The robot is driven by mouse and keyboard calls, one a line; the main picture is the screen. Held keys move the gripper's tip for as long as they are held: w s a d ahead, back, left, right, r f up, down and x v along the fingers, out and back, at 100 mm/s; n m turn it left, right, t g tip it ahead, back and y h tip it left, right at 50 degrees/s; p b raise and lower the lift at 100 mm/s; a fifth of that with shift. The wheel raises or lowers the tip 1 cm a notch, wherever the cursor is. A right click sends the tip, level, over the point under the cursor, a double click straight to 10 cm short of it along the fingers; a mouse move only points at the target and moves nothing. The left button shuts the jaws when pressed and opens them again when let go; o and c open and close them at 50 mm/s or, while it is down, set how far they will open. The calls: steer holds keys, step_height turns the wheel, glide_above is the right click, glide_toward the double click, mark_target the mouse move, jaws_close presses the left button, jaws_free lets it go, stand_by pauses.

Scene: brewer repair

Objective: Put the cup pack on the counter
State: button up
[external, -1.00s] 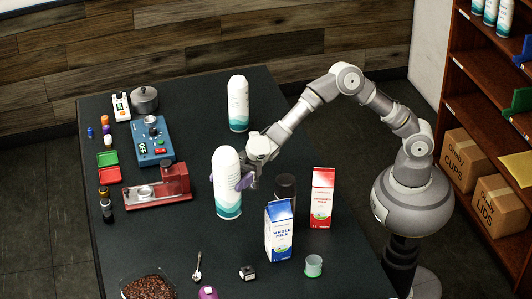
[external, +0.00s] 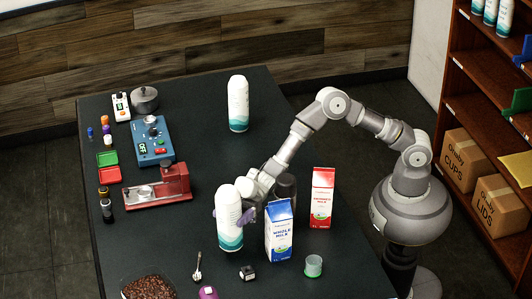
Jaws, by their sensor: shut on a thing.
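A tall white cup pack (external: 230,232) with a teal pattern at its lower end stands upright near the middle of the dark counter (external: 205,80). My gripper (external: 232,214) reaches in from the right and is shut on this pack, with purple finger pads at its sides. I cannot tell whether the pack's base touches the counter or is just above it. A second, similar cup pack (external: 238,104) stands upright at the back of the counter.
A blue-white milk carton (external: 279,232) stands close right of the held pack, with a red-white carton (external: 322,198) and a dark cup (external: 285,186) behind. A red machine (external: 158,190) is to the left. A spoon (external: 197,268) and small black item (external: 247,273) lie in front.

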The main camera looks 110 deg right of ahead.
step_height(320, 180, down, 4)
steer(key=shift+r+b, duration=0.1)
steer(key=shift+b, duration=0.4)
steer(key=shift+r, duration=0.15)
steer(key=o, duration=1.6)
steer(key=shift+f, duration=0.2)
steer(key=shift+o, duration=0.2)
steer(key=shift+r, duration=0.15)
steer(key=p+v, duration=0.2)
steer(key=v, duration=0.2)
steer(key=p, duration=0.2)
glide_toward(232, 224)
step_height(232, 224, up, 3)
steer(key=w+d, duration=0.1)
steer(key=w, duration=0.2)
steer(key=shift+s+d+r, duration=0.1)
steer(key=shift+r, duration=0.1)
